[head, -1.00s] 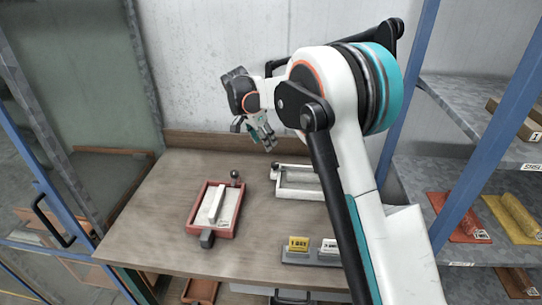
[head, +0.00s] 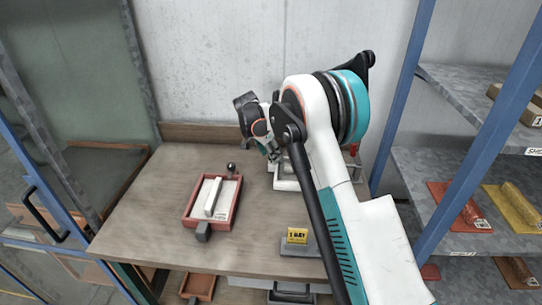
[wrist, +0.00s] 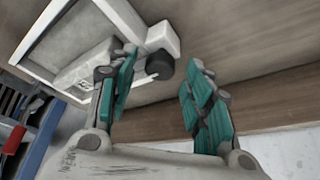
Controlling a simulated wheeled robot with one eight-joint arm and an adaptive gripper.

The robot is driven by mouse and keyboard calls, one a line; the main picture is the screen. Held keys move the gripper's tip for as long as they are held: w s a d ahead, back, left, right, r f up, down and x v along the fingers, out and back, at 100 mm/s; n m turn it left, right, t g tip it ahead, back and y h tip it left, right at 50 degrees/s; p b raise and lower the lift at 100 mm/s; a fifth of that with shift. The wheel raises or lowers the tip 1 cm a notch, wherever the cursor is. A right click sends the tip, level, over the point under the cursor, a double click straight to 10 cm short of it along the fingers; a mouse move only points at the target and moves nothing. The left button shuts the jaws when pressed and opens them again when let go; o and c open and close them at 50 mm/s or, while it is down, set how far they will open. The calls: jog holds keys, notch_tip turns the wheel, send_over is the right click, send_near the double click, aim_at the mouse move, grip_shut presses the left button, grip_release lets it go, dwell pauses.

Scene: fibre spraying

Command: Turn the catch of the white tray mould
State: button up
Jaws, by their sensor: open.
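The white tray mould (wrist: 57,24) lies on the wooden table in the wrist view, with a pale block inside it. At its corner is a white catch arm with a dark round knob (wrist: 160,65). In the head view the white tray mould (head: 288,184) is mostly hidden behind my arm. My gripper (wrist: 162,90) is open, with its teal-padded fingers on either side of the knob. I cannot tell whether either finger touches it. In the head view my gripper (head: 271,154) is over the back part of the mould, partly hidden.
A red tray mould (head: 188,212) with a pale block and a dark knob sits to the left on the table (head: 140,230). A yellow card marked 1 DAY (head: 297,236) stands at the front. Shelves (head: 430,165) with coloured items are on the right. The table's left part is clear.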

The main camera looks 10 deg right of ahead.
jog(key=shift+d+f, duration=0.15)
jog(key=shift+f, duration=0.3)
jog(key=c, duration=1)
